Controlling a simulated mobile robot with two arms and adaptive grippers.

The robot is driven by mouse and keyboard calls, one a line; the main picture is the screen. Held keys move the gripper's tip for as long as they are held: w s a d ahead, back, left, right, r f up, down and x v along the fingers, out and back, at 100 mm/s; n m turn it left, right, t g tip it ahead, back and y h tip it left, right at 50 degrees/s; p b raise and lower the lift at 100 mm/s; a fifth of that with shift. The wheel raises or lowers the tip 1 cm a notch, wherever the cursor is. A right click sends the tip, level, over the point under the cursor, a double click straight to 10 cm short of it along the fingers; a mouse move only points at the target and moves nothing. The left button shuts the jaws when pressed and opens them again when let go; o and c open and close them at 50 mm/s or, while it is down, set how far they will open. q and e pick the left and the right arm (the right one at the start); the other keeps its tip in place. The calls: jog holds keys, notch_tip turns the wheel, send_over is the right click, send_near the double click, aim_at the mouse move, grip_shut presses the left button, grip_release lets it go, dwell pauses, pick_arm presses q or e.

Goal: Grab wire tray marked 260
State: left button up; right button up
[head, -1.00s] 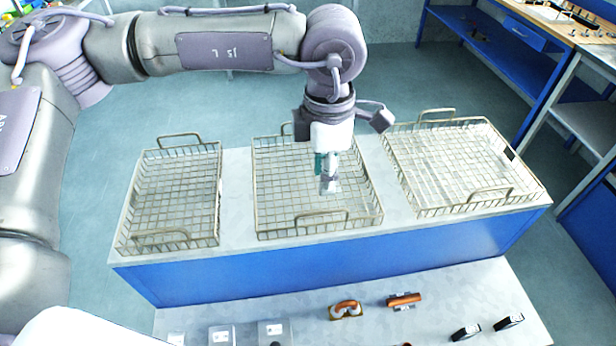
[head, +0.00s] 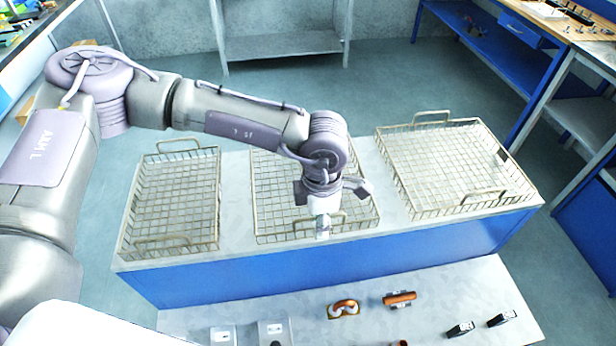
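Three wire mesh trays with raised end handles stand in a row on a blue-sided bench: a left tray (head: 176,200), a middle tray (head: 268,192) and a large right tray (head: 450,165). The right tray carries a small dark tag at its right side. No number 260 can be read on any tray. My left gripper (head: 323,232) points down at the front edge of the middle tray, over its front handle. The gripper and wrist hide most of that handle, and whether the fingers are open or touch it cannot be told. My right gripper is out of view.
The bench top (head: 235,200) is bare between the trays. A lower grey surface (head: 420,320) in front holds an orange-handled tool (head: 399,299), another orange-and-white item (head: 343,309) and small dark blocks (head: 461,329). Blue shelving (head: 490,60) stands at back right.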

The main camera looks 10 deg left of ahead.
pick_arm(q)
jog(key=shift+f, duration=1.25)
grip_shut()
jog(key=shift+r, duration=0.1)
